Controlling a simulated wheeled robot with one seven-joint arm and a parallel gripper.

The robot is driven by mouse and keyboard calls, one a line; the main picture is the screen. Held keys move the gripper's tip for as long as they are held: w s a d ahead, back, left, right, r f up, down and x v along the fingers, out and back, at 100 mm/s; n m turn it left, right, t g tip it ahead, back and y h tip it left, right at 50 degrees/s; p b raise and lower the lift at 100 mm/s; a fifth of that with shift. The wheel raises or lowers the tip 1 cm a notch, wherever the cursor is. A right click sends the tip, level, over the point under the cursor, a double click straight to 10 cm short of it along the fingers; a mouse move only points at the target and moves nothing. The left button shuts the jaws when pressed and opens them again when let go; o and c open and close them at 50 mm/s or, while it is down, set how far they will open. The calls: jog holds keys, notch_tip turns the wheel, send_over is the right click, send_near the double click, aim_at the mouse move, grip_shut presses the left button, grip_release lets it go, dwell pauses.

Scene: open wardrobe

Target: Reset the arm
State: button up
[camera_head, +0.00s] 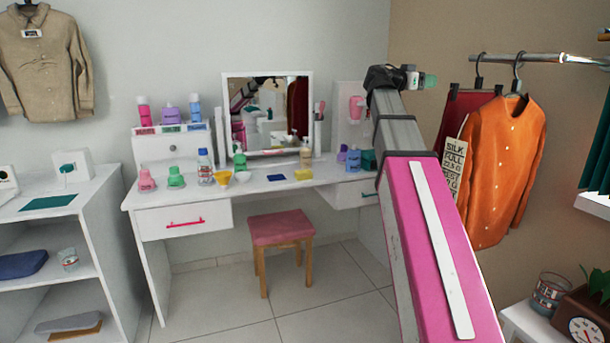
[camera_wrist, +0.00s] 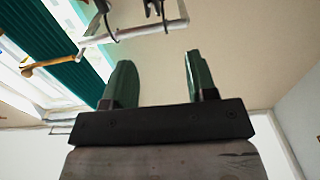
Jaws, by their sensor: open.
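My arm rises through the right half of the head view, with a pink and grey link in front of the vanity and the hanging clothes. My gripper (camera_head: 422,80) is at its top end, raised near the wall corner and left of the clothes rail. In the wrist view my gripper (camera_wrist: 158,80) shows two green fingers standing apart with nothing between them. The white rail (camera_wrist: 130,38) and teal curtain (camera_wrist: 55,45) lie beyond the fingers there. No object is held.
An orange shirt (camera_head: 502,165) hangs from the metal rail (camera_head: 540,58) right of my arm. A white vanity (camera_head: 270,205) with bottles and a mirror (camera_head: 265,105) stands behind; a pink stool (camera_head: 280,228) is before it. A clock (camera_head: 585,325) is at lower right. The tiled floor shows free room.

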jog(key=a+f+n+y, duration=0.2)
jog(key=f+n+y, duration=0.1)
jog(key=f, duration=1)
jog(key=a+f+n+g+y, duration=0.1)
jog(key=a+f+n+y, duration=0.15)
jog(key=f, duration=1.15)
jog(key=a+f+n+y, duration=0.2)
jog(key=f+n+y, duration=0.1)
jog(key=f, duration=1)
jog(key=s+a+f+n+g+y, duration=0.1)
jog(key=s+a+f, duration=0.3)
jog(key=f, duration=0.5)
jog(key=s+a+f+n+g+y, duration=0.2)
jog(key=s+a+f+y, duration=0.2)
jog(key=s+f, duration=0.4)
jog(key=s+a+f+n+g+y, duration=0.1)
jog(key=s+a+f+n+y, duration=0.1)
jog(key=s+f, duration=0.5)
notch_tip(320, 180, down, 6)
jog(key=shift+a+r+n+g+y, duration=0.25)
jog(key=shift+a+n+g+y, duration=0.15)
jog(key=shift+a+y, duration=0.55)
jog(key=shift+a, duration=0.15)
